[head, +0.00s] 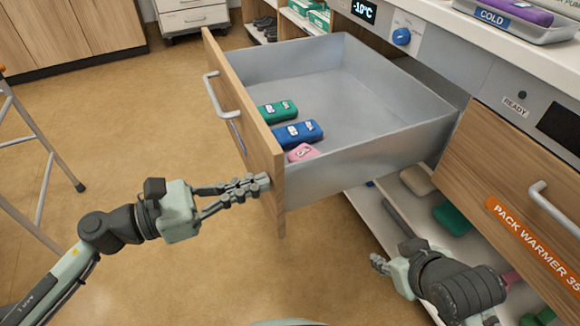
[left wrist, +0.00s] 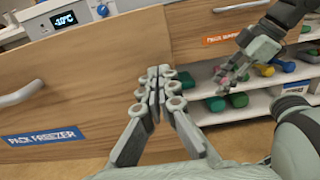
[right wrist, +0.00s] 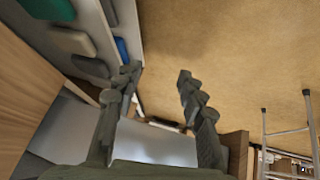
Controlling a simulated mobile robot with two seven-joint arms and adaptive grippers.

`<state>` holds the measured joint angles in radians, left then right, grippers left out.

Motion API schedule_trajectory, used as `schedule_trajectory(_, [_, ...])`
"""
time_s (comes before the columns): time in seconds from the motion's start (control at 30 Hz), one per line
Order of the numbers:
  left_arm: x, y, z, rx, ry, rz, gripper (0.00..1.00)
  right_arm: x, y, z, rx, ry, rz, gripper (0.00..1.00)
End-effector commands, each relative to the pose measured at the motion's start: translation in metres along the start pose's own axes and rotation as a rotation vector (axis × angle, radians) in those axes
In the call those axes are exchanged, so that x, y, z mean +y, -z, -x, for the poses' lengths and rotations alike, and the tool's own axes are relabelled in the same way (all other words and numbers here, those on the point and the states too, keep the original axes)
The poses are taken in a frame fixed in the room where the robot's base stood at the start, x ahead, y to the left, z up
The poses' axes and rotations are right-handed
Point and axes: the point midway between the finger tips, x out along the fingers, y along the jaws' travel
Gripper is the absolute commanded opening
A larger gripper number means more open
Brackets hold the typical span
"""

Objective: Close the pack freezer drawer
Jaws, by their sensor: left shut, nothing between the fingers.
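The pack freezer drawer (head: 370,84) stands pulled well out, its grey metal inside holding a green pack (head: 278,111), a blue pack (head: 297,133) and a pink pack (head: 303,152) near its front. Its wooden front carries a bar handle (head: 216,97) and, in the left wrist view, a blue label (left wrist: 44,136). My left gripper (head: 262,183) is shut and empty at the outer face of the drawer front, near its right end; I cannot tell if it touches. My right gripper (head: 378,263) is low, right of the drawer; its fingers (right wrist: 157,80) are apart and empty.
The closed pack warmer drawer (head: 510,190) with a handle (head: 555,205) is at right. Open shelves below it hold a beige pack (head: 418,180) and a green item (head: 453,218). A metal-legged stand (head: 42,160) is at left. The floor before the drawer is clear.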

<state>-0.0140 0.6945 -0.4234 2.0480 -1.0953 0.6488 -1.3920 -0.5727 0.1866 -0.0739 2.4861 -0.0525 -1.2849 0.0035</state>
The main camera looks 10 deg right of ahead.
Motion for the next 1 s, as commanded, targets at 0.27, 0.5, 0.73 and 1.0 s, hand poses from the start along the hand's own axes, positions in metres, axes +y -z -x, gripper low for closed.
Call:
schedule_trajectory(0.27, [0.000,-0.003,-0.041,-0.003,0.000,0.001,0.00,0.025,-0.050,0.014,-0.230,-0.052,-0.012,0.40])
schedule_trajectory(0.5, [0.000,-0.001,-0.063,-0.002,0.000,0.001,0.00,0.032,-0.070,0.015,-0.317,-0.066,-0.020,0.40])
schedule_trajectory(0.73, [0.000,0.000,-0.068,-0.001,0.000,0.001,0.00,0.033,-0.073,0.013,-0.328,-0.067,-0.021,0.40])
schedule_trajectory(1.0, [0.000,0.000,-0.069,-0.001,0.000,0.001,0.00,0.033,-0.073,0.013,-0.327,-0.067,-0.021,0.40])
